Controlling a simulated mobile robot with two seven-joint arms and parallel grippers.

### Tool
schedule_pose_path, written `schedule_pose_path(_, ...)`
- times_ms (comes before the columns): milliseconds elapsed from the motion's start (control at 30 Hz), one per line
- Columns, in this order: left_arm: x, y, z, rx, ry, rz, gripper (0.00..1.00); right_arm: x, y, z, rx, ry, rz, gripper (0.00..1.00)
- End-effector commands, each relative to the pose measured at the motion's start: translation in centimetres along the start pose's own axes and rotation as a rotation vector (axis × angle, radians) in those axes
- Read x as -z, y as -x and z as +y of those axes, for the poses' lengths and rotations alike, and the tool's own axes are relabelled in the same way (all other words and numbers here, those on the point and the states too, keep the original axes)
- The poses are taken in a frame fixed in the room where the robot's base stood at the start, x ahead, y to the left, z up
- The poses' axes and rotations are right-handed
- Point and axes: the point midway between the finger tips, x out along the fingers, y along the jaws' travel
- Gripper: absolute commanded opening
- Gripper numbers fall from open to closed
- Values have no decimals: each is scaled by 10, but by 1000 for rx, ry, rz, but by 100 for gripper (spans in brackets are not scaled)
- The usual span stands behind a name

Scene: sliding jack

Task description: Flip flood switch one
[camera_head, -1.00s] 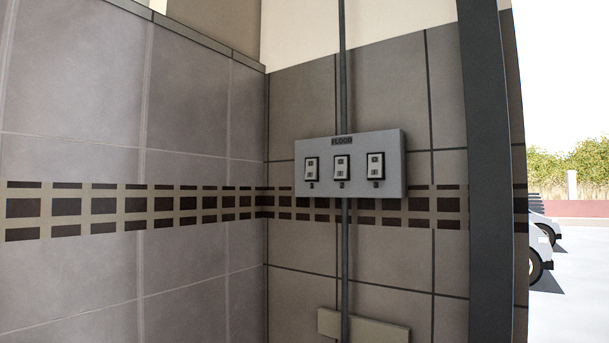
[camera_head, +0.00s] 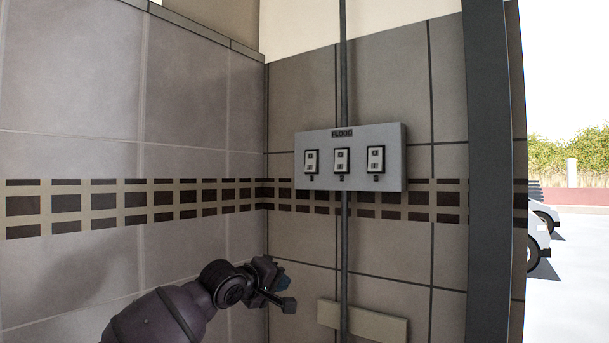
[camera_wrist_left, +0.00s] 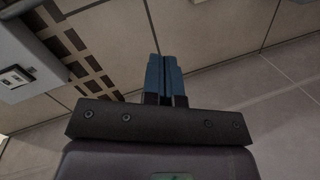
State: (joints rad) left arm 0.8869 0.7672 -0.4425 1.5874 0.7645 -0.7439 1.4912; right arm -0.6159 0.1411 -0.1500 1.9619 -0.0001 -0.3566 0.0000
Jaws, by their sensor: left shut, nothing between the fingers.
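A light grey switch box (camera_head: 350,184) labelled FLOOD is fixed to the tiled wall in the head view. It carries three white rocker switches in a row: the left one (camera_head: 311,161), the middle one (camera_head: 342,160) and the right one (camera_head: 376,159). Part of the box (camera_wrist_left: 22,60) shows at that view's left edge. My right gripper is not in view.
A vertical conduit (camera_head: 344,245) runs above and below the box. A beige plate (camera_head: 362,320) sits low on the wall. A dark post (camera_head: 491,180) stands at the right, with parked cars (camera_head: 540,235) outside. Tiled wall lies at the left.

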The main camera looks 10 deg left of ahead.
Motion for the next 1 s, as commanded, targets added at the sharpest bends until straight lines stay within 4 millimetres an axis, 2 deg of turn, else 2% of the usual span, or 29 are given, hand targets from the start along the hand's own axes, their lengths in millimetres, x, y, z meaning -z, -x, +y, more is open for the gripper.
schedule_pose_path(33,18,6,32,-14,31,13,0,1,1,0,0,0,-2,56)
schedule_pose_path(200,63,31,122,-51,181,39,0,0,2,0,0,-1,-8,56)
schedule_pose_path(300,83,50,167,-73,263,51,0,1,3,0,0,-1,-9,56)
schedule_pose_path(400,98,66,200,-91,328,59,0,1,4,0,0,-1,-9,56)
schedule_pose_path(500,108,79,221,-104,374,64,0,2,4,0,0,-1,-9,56)
schedule_pose_path(600,112,85,232,-111,398,65,0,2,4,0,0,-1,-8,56)
schedule_pose_path(1000,113,87,234,-113,404,65,0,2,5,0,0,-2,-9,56)
